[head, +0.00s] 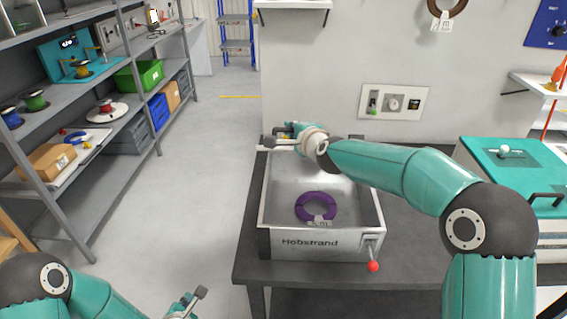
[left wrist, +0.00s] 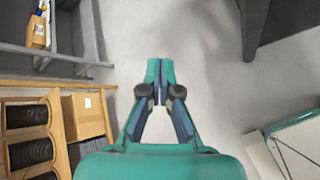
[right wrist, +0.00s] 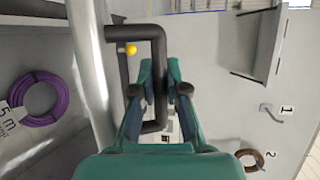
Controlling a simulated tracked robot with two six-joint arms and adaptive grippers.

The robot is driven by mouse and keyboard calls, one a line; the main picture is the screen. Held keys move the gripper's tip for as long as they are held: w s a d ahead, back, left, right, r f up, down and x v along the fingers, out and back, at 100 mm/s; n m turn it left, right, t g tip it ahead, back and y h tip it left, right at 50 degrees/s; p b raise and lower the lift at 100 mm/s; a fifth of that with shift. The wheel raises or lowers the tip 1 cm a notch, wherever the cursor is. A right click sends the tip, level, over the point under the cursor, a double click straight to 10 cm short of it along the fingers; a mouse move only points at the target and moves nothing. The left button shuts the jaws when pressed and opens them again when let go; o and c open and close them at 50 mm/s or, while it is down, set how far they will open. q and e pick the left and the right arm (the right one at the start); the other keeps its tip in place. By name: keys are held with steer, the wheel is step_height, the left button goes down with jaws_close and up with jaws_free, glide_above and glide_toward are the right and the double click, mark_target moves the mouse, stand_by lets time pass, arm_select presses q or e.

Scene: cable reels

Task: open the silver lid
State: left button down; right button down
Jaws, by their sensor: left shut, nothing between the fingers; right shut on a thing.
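The silver box (head: 320,243), marked Hobstrand, stands on a dark table with its top open to view. A purple coil (head: 302,208) with a tag lies inside; it also shows in the right wrist view (right wrist: 52,108). My right gripper (head: 283,140) is at the far left of the box. In the right wrist view it is shut on a dark bar handle (right wrist: 158,48), beside a long silver edge (right wrist: 92,75) that seems to be the lid's. The lid's face and tilt are unclear, partly behind my arm. My left gripper (head: 194,301) is shut and empty, low over the floor.
A red-knobbed lever (head: 373,266) sticks out at the box's front right. Shelves (head: 85,150) with reels and bins line the left. A teal-topped unit (head: 520,170) stands at the right. The floor (head: 215,190) between shelves and table is clear.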

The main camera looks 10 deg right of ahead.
arm_select(q)
steer(key=w+d+r+n+t, duration=0.3)
steer(key=w+d+r+n, duration=0.1)
steer(key=r, duration=0.4)
steer(key=w+d+r+n+t, duration=0.4)
steer(key=d+r, duration=0.1)
steer(key=r, duration=0.3)
steer(key=s+d+r+m+t+h, duration=0.1)
steer(key=s+d+r+h, duration=0.1)
steer(key=d+r, duration=0.45)
steer(key=s+d+r+m+t+h, duration=0.1)
steer(key=s+d+r+h, duration=0.15)
steer(key=d, duration=0.75)
steer(key=w+d+r, duration=0.3)
steer(key=w+r, duration=0.2)
steer(key=w, duration=0.6)
steer(key=shift+w+r, duration=0.25)
steer(key=shift+r, duration=0.1)
steer(key=shift+d, duration=0.1)
